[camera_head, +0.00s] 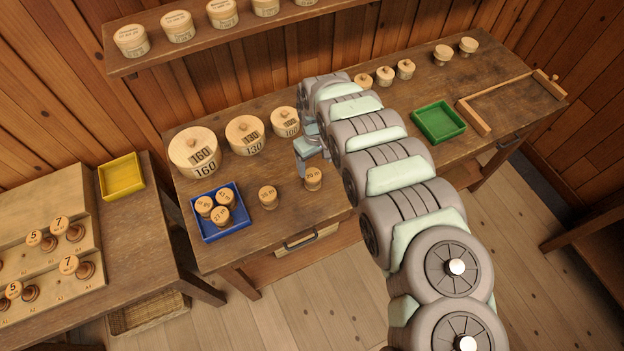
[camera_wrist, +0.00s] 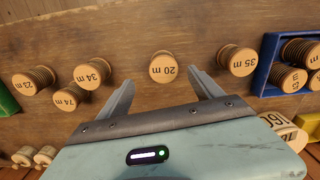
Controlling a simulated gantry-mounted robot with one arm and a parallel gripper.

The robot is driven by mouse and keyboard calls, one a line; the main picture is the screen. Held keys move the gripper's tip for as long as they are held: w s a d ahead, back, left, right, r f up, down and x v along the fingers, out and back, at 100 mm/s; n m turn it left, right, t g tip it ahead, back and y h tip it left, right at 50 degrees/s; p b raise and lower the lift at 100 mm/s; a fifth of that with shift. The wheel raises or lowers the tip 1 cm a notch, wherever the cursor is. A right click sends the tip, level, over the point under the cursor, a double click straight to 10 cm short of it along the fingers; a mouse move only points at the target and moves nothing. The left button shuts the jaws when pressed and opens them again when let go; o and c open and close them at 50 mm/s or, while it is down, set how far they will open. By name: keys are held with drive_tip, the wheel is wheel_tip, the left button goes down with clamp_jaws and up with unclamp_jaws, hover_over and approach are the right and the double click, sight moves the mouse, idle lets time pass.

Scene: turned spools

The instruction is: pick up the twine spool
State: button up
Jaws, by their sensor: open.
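Several small wooden spools with length labels stand on the bench; the frames do not say which is twine. The 20 m spool (camera_head: 313,178) stands upright near the bench's front edge, and it shows in the wrist view (camera_wrist: 163,68) between my fingertips as seen from above. My gripper (camera_head: 303,168) is open and empty, just above and beside that spool; its fingers (camera_wrist: 162,78) also show in the wrist view. The 35 m spool (camera_head: 268,196), also in the wrist view (camera_wrist: 237,60), stands to its left in the head view. My arm hides other spools there: 34 m (camera_wrist: 92,72), 74 m (camera_wrist: 70,96), 23 m (camera_wrist: 34,80).
A blue tray (camera_head: 222,236) holds three spools at the left end. Round boxes (camera_head: 245,136) marked 160, 130 and 100 stand behind. A green tray (camera_head: 438,137) and a wooden frame (camera_head: 490,104) lie right. A shelf (camera_head: 200,42) hangs over the bench's back.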

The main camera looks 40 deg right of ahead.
sight(313, 174)
drive_tip(key=shift+w+f, duration=0.1)
drive_tip(key=shift+f, duration=1.3)
drive_tip(key=f, duration=0.3)
drive_tip(key=shift+w+a+f, duration=0.2)
drive_tip(key=shift+a, duration=0.2)
drive_tip(key=shift+s+d+f, duration=0.1)
drive_tip(key=shift+d+f, duration=0.05)
drive_tip(key=shift+f, duration=0.55)
drive_tip(key=shift+c, duration=0.2)
drive_tip(key=c, duration=1.5)
drive_tip(key=shift+o, duration=0.2)
drive_tip(key=shift+r, duration=0.15)
